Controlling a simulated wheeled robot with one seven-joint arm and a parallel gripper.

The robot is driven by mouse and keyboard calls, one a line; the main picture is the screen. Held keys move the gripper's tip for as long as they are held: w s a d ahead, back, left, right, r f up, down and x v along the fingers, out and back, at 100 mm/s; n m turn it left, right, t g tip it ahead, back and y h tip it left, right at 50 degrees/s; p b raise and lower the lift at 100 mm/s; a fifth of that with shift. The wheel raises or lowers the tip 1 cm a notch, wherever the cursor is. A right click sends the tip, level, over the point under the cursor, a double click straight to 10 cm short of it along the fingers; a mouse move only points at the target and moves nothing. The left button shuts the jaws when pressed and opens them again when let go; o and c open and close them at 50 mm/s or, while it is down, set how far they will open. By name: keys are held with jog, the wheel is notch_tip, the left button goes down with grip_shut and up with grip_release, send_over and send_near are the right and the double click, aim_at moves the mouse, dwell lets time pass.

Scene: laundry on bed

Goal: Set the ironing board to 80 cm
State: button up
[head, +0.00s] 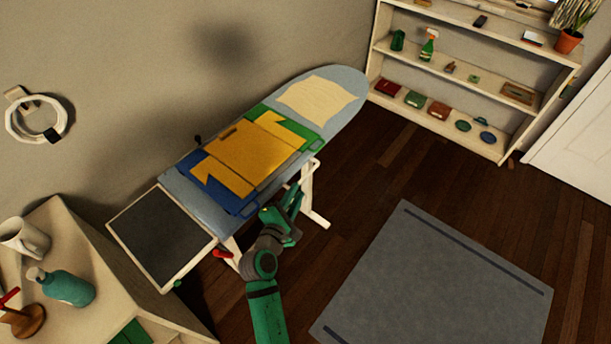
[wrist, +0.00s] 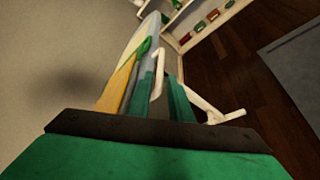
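The ironing board (head: 345,97) stands along the wall, with a light blue cover and white legs (head: 314,216). My gripper (head: 293,198) is low beside the board's right long edge. In the wrist view, my gripper's green fingers (wrist: 163,85) stand apart, with a white bar (wrist: 157,75) of the board frame showing between them. Whether they touch it is unclear.
A dark panel with a pale frame (head: 162,238) is at the board's near end. A cabinet (head: 85,250) at lower left holds a mug and teal bottle. Shelves (head: 450,65) stand at the back right. A grey rug (head: 430,285) lies on open floor at right.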

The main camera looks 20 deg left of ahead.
aim_at(306, 175)
jog(key=x, duration=0.9)
jog(key=shift+w, duration=0.2)
jog(key=shift+d+f, duration=0.1)
jog(key=shift+s, duration=0.1)
grip_shut()
